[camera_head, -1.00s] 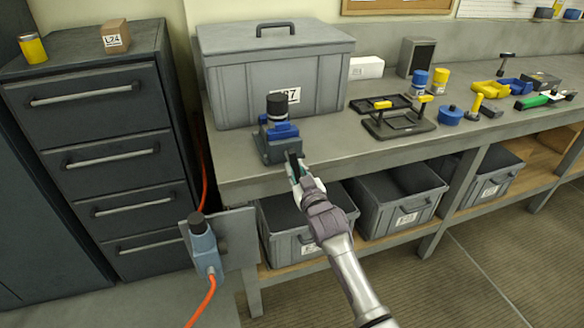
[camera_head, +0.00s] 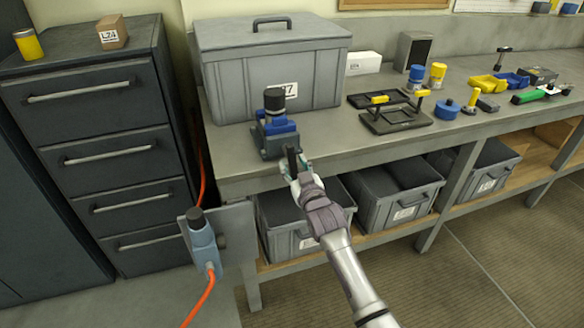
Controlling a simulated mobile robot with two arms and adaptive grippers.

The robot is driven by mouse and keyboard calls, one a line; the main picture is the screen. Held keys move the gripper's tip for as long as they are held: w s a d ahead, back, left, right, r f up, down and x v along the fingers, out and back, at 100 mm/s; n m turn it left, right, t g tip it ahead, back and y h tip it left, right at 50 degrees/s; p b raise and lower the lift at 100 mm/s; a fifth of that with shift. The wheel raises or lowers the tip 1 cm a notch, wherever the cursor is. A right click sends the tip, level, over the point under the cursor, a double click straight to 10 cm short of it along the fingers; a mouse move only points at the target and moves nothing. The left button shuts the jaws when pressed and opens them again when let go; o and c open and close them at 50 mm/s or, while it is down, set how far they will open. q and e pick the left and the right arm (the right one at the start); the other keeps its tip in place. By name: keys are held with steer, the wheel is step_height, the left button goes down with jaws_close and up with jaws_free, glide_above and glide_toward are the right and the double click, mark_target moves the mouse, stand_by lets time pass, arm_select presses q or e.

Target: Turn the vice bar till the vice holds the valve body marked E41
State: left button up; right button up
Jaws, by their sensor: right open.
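The vice (camera_head: 272,146), grey-blue with blue jaws, stands at the front edge of the workbench. A dark cylinder with a white band, likely the valve body (camera_head: 275,101), stands upright between its jaws; no E41 marking is readable. My right gripper (camera_head: 291,164) is open at the vice's front right, at the bench edge. A dark upright piece shows between its fingers, perhaps the vice bar; I cannot tell whether they touch it. The gripper and wrist hide part of the vice's front. My left gripper is not in view.
A large lidded grey bin (camera_head: 230,75) stands right behind the vice. A black stand (camera_head: 398,117) and several small tools lie further right on the workbench (camera_head: 335,142). Grey bins (camera_head: 392,196) fill the shelf below. A blue device (camera_head: 203,245) with an orange cable is at left.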

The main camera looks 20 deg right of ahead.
steer(key=s, duration=1.2)
steer(key=shift+d+r, duration=0.15)
steer(key=s+f+g, duration=0.3)
steer(key=s+f, duration=0.2)
steer(key=f, duration=0.7)
steer(key=s+a+f+g, duration=0.1)
steer(key=s+f+g, duration=0.3)
steer(key=f, duration=0.9)
steer(key=s+f+g, duration=0.2)
steer(key=s+f, duration=0.3)
steer(key=f, duration=0.7)
steer(key=s+d+f+g, duration=0.1)
steer(key=s+f+g, duration=0.1)
steer(key=s+f, duration=0.4)
steer(key=s+d+f+g, duration=0.2)
steer(key=s+f, duration=0.4)
steer(key=s, duration=1.1)
steer(key=s+d+f+g, duration=0.1)
steer(key=s+f+g, duration=0.3)
steer(key=s, duration=0.8)
step_height(320, 180, down, 2)
steer(key=shift+d+f+n+h, duration=0.2)
steer(key=shift+d+n+h, duration=0.05)
steer(key=shift+n+h, duration=0.05)
